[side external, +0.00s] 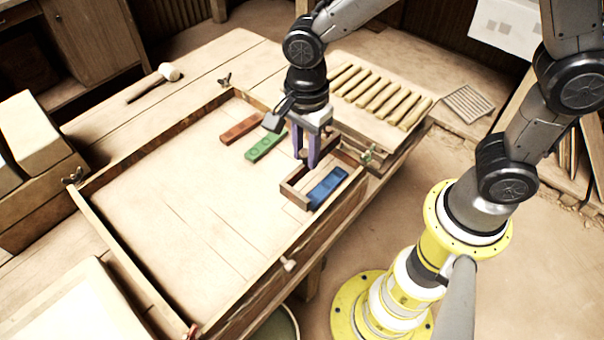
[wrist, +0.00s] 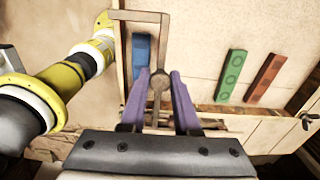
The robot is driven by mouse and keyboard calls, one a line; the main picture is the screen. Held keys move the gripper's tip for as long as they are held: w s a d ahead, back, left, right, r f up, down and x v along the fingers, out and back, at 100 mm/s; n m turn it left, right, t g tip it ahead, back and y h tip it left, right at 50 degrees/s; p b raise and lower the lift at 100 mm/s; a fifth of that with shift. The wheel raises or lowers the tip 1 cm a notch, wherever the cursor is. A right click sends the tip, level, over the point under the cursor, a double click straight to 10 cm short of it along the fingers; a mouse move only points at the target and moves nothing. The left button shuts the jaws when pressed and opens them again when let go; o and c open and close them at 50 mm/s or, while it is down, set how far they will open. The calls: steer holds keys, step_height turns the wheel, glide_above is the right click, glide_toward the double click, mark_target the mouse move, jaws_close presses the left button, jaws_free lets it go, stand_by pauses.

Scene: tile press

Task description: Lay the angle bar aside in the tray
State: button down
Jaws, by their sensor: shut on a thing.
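The angle bar (side external: 294,198) is a brown wooden L-shaped piece beside the blue tile (side external: 328,187), at the right corner of the large wooden frame. In the wrist view the angle bar (wrist: 140,15) runs along the top and down beside the blue tile (wrist: 140,48). My gripper (side external: 312,163) has purple fingers pointing down over the bar. In the wrist view my gripper (wrist: 158,76) is shut on a round knob that appears to belong to the bar. I cannot tell whether the bar is lifted. A pale, rimmed, tray-like piece (side external: 75,318) is cut off at the lower left.
Red (side external: 241,129) and green (side external: 266,144) tiles lie inside the frame (side external: 120,262) near its back wall. The frame's middle and left are clear. A mallet (side external: 155,80) lies behind. A slatted rack (side external: 378,95) stands at the back right. Wing nuts stick up at the frame corners.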

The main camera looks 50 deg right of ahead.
mark_target(305, 162)
steer(key=shift+f, duration=2.55)
steer(key=shift+f, duration=0.1)
steer(key=c, duration=0.6)
jaws_free()
steer(key=shift+f, duration=0.1)
steer(key=shift+c, duration=0.2)
